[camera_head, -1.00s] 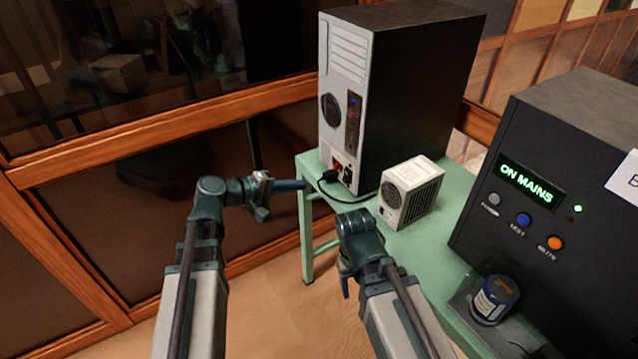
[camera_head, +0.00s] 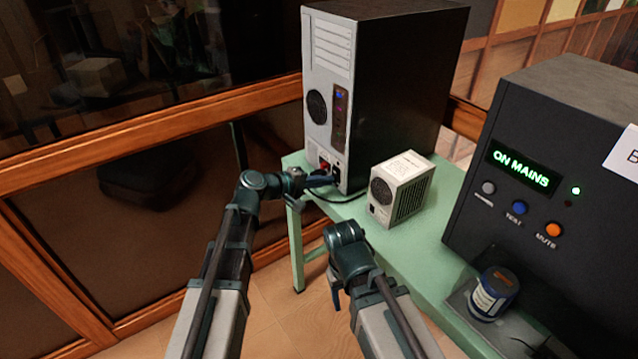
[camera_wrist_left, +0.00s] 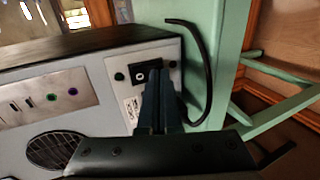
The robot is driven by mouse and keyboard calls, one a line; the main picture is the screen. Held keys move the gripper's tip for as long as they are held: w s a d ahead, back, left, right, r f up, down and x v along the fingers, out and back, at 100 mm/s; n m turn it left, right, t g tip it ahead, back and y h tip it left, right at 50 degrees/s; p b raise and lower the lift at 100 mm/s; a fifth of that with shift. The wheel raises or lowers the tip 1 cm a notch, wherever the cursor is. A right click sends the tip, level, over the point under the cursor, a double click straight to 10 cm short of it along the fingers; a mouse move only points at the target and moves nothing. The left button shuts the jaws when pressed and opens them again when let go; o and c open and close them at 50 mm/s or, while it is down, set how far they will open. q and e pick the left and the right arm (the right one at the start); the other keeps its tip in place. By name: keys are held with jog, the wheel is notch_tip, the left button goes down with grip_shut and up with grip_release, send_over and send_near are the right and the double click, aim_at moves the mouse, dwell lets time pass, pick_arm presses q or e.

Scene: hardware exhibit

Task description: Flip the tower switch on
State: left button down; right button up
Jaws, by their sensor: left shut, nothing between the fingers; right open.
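The PC tower (camera_head: 400,85) stands upright on the green table, its grey rear panel turned to the left; that panel also fills the left of the left wrist view (camera_wrist_left: 85,80). Low on the panel, the tower switch (camera_wrist_left: 140,74) is a small black piece with a white O mark. My left gripper (camera_head: 330,179) is shut and empty, and its fingertips in the wrist view (camera_wrist_left: 156,76) are right beside the switch, partly covering it. I cannot tell whether they touch. My right gripper (camera_head: 336,295) is open, low in front of the table.
A black cable (camera_head: 345,199) curves from the panel's lower corner. A small white power unit (camera_head: 402,187) stands beside the tower on the green table (camera_head: 420,240). A dark box reading ON MAINS (camera_head: 560,130) and a blue-and-white can (camera_head: 492,294) are at right.

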pick_arm(q)
jog(key=shift+w+d+f, duration=0.1)
jog(key=shift+f, duration=0.15)
jog(key=shift+r, duration=0.1)
dwell(0.3)
jog(key=shift+r+p, duration=0.7)
jog(key=shift+r, duration=0.15)
jog(key=shift+w, duration=0.1)
